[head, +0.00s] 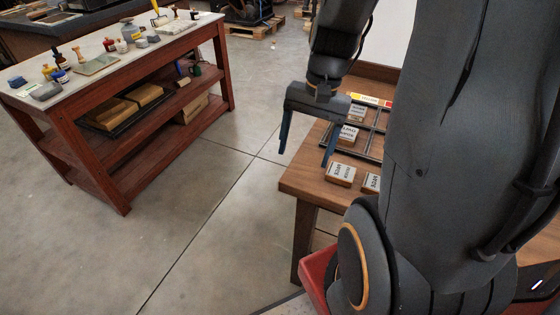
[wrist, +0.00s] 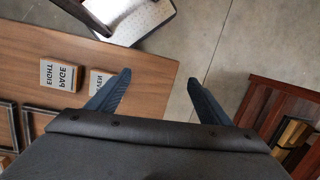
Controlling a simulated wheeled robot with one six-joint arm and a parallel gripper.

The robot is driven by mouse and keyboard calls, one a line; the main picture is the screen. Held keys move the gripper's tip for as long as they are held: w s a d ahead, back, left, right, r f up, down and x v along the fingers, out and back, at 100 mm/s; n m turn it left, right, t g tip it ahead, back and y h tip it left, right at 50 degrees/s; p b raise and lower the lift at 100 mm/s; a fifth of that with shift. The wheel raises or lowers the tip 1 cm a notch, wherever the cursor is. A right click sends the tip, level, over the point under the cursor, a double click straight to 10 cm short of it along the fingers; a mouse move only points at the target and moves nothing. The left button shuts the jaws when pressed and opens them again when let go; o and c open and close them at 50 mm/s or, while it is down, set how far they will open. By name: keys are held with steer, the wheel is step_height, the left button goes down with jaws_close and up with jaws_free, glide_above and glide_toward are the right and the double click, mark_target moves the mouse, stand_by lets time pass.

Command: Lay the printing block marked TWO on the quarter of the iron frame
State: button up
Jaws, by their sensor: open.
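The iron frame (head: 378,141) is a dark, barred grid on the wooden table, partly hidden by my arm; a corner of it shows in the wrist view (wrist: 12,108). Two wooden blocks with white lettered tops seem to sit in or over it, a nearer one (head: 348,134) and a farther one (head: 357,114). Two more blocks lie outside it near the table edge, a left one (head: 341,174) and a right one (head: 371,182). In the wrist view one block reads EIGHT PAGE (wrist: 60,75). I cannot make out TWO on any block. My gripper (head: 305,158) is open and empty, above the table's left edge.
The wooden table (head: 305,183) ends just under my gripper, with open concrete floor to its left. A red-brown workbench (head: 125,185) with bottles and tools stands at the left. A strip with yellow and red (head: 372,100) lies behind the frame.

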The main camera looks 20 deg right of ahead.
steer(key=s+a+n+h, duration=0.2)
steer(key=a+n, duration=0.5)
steer(key=n, duration=0.1)
steer(key=shift+a+r+t, duration=0.2)
steer(key=shift+t, duration=0.2)
